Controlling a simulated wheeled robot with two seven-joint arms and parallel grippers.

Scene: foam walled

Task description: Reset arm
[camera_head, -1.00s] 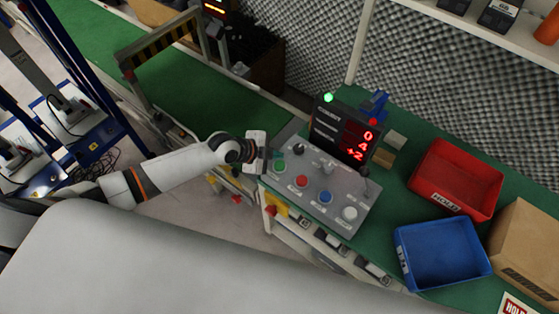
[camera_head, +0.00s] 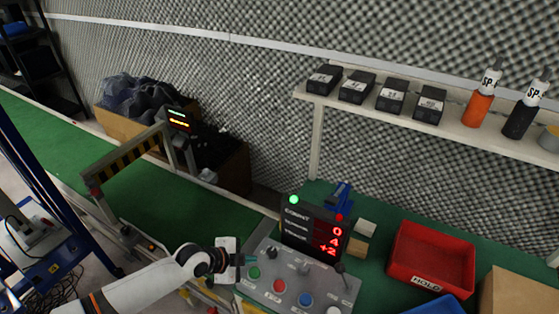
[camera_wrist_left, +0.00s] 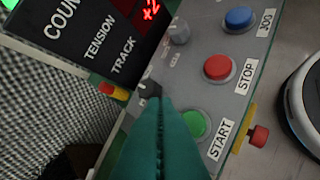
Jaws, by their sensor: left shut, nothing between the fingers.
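My left arm comes in from the lower left in the head view. Its left gripper (camera_head: 243,259) is at the left edge of the grey control panel (camera_head: 274,294), beside the green button (camera_head: 254,272). In the left wrist view the teal fingers (camera_wrist_left: 162,140) are together and empty, pointing over the panel. The green START button (camera_wrist_left: 196,124) is right beside them, with the red STOP button (camera_wrist_left: 218,67) and blue JOG button (camera_wrist_left: 239,18) beyond. I cannot tell whether the fingers touch the panel. My right gripper is not in view.
A counter display (camera_head: 313,236) stands behind the panel. A red HOLD bin (camera_head: 432,285) and a blue bin (camera_head: 438,307) are to the right. A shelf (camera_head: 440,130) carries black boxes and bottles. The green conveyor (camera_head: 190,211) runs to the left under a striped gate (camera_head: 125,162).

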